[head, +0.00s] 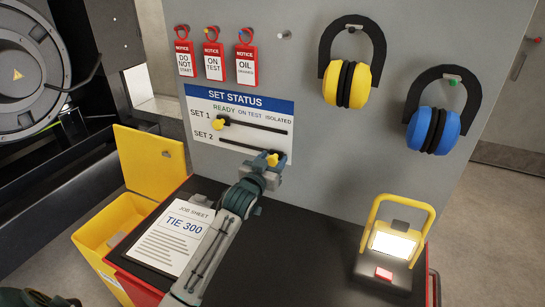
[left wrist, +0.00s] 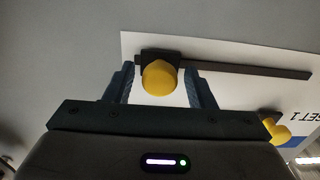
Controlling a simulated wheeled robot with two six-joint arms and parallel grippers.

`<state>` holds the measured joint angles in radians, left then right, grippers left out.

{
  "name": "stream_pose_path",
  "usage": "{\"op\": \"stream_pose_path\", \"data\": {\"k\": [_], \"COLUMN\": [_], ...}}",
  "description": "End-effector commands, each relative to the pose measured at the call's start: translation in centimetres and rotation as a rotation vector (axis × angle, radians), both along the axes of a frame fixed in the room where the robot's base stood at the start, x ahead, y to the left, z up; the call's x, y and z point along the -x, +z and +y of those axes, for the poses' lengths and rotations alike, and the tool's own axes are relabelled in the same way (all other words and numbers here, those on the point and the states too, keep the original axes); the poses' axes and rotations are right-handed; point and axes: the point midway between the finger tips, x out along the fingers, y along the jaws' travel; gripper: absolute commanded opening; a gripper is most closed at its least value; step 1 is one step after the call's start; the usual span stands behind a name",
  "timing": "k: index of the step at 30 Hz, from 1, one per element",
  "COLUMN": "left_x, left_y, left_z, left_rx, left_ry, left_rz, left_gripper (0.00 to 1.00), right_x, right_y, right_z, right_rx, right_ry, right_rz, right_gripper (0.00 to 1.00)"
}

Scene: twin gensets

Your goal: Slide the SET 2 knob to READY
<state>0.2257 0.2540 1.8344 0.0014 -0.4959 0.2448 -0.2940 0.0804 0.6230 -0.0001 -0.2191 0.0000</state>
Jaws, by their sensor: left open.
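The white SET STATUS board (head: 240,105) on the grey panel has two dark slots, under the words READY, ON TEST and ISOLATED. The yellow SET 2 knob (head: 272,158) is at the right end of the lower slot, on the ISOLATED side. The SET 1 knob (head: 218,122) is at the READY end of the upper slot. My left gripper (head: 267,163) is open at the SET 2 knob. In the left wrist view, the SET 2 knob (left wrist: 159,78) lies between the open fingers (left wrist: 160,90), with a small gap visible on each side. My right gripper is not in view.
Three red notice tags (head: 213,62) hang above the board. Yellow ear defenders (head: 352,85) and blue ear defenders (head: 433,130) hang to the right. Below are a job sheet (head: 175,235), a lit work lamp (head: 395,243) and an open yellow box (head: 95,240). The dark top between is clear.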

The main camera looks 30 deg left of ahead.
Motion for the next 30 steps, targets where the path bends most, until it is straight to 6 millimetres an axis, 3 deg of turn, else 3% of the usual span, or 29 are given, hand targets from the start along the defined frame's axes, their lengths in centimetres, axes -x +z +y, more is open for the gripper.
{"op": "stream_pose_path", "data": {"k": [10, 18, 23, 30], "left_x": [-0.4, -0.4, -0.4, -0.1], "left_y": [0.0, 0.0, -0.1, -0.1], "left_z": [0.0, 0.0, 0.7, 5.3], "left_rx": [0.001, 0.001, -0.002, -0.007], "left_ry": [0.000, 0.000, 0.000, 0.002], "left_rz": [0.000, 0.000, 0.001, 0.002], "left_gripper": [0.50, 0.00, 0.00, 0.00], "right_x": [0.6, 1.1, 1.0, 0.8], "right_y": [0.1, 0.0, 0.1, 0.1], "right_z": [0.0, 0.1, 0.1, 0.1], "right_rx": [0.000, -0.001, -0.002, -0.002], "right_ry": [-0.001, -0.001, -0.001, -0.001], "right_rz": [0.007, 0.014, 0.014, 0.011], "right_gripper": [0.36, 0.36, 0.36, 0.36]}}
